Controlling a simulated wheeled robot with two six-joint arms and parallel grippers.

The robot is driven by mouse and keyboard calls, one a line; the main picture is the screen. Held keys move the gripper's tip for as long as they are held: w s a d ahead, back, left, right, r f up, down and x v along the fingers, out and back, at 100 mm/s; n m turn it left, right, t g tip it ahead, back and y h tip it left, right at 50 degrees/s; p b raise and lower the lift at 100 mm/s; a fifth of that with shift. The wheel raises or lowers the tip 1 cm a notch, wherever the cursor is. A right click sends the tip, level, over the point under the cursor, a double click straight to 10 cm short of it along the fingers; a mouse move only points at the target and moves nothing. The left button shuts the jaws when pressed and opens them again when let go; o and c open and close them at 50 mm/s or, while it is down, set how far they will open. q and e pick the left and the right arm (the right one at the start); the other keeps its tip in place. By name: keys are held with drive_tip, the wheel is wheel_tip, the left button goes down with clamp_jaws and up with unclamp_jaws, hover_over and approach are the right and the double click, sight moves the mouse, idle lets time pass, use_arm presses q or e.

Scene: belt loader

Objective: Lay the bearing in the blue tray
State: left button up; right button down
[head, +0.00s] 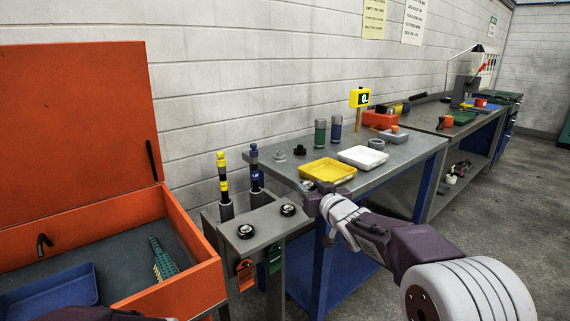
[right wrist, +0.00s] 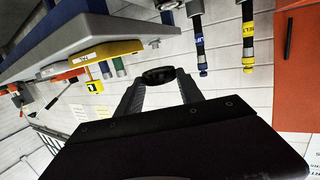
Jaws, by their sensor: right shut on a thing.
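My right gripper (head: 318,195) is in front of the grey bench's near corner. In the right wrist view its fingers (right wrist: 159,82) are shut on a dark, round piece, which I take to be the bearing (right wrist: 158,75). It is held in the air at the fingertips; its hole is not clear. The blue tray (head: 48,291) lies in the open orange chest at the lower left, well left of my right gripper. The tray is cut off by the picture's edge, and its visible floor looks empty. Only part of my left arm shows at the bottom edge; its gripper is out of sight.
The orange chest (head: 190,285) has its lid raised; a green piece (head: 162,260) lies inside. A grey stand with two black round pieces (head: 288,210) and upright yellow and blue tools (head: 222,178) is between chest and bench. The bench holds yellow (head: 328,171) and white trays (head: 362,157).

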drive_tip(key=a+f+b, duration=0.2)
drive_tip(key=a, duration=0.1)
drive_tip(key=a+f+b, duration=0.1)
drive_tip(key=a, duration=0.1)
drive_tip(key=shift+s+a+f, duration=0.1)
drive_tip(key=shift+s+f, duration=0.15)
drive_tip(key=shift+s, duration=0.05)
hover_over(270, 229)
wheel_tip(270, 229, down, 3)
drive_tip(key=shift+w+f+b, duration=0.1)
drive_tip(key=shift+f+b, duration=0.1)
drive_tip(key=shift+b, duration=0.1)
wheel_tip(270, 229, down, 3)
drive_tip(key=shift+f+b, duration=0.1)
drive_tip(key=shift+b, duration=0.75)
drive_tip(key=shift+f, duration=0.45)
